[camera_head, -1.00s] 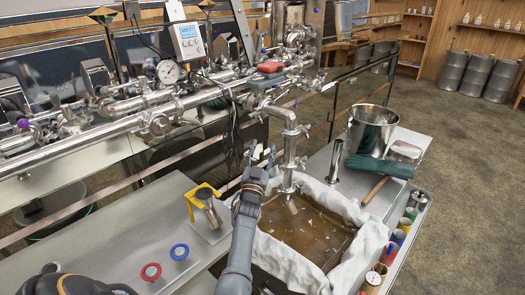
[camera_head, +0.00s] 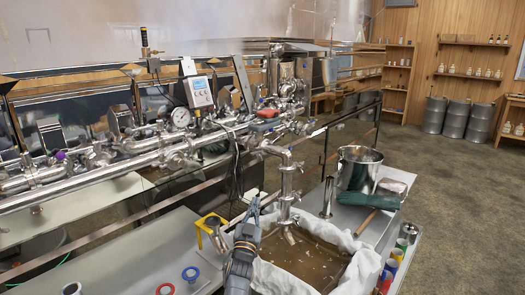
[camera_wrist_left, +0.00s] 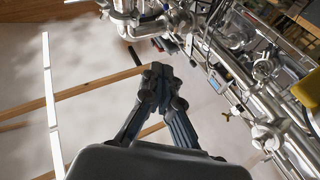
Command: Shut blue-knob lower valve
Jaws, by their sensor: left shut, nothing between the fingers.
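My left gripper (camera_head: 252,212) is shut and empty, pointing up just left of the vertical steel outlet pipe (camera_head: 286,178) over the pan. In the left wrist view its fingers (camera_wrist_left: 160,78) come together with nothing between them. The outlet pipe carries small valve handles and ends above the pan of brown liquid (camera_head: 305,262). The steel pipe manifold (camera_head: 125,160) runs behind, with several small valves and a purple-blue knob (camera_head: 60,155) at its left. I cannot make out for sure which valve is the blue-knob lower one. My right gripper is not in view.
White cloth (camera_head: 350,272) lines the pan. A steel pot (camera_head: 357,168) and a green cloth (camera_head: 376,193) are to its right. A yellow stand (camera_head: 210,222) and a red ring (camera_head: 165,288) and blue ring (camera_head: 190,273) are on the left counter. A gauge (camera_head: 181,116) stands above the manifold.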

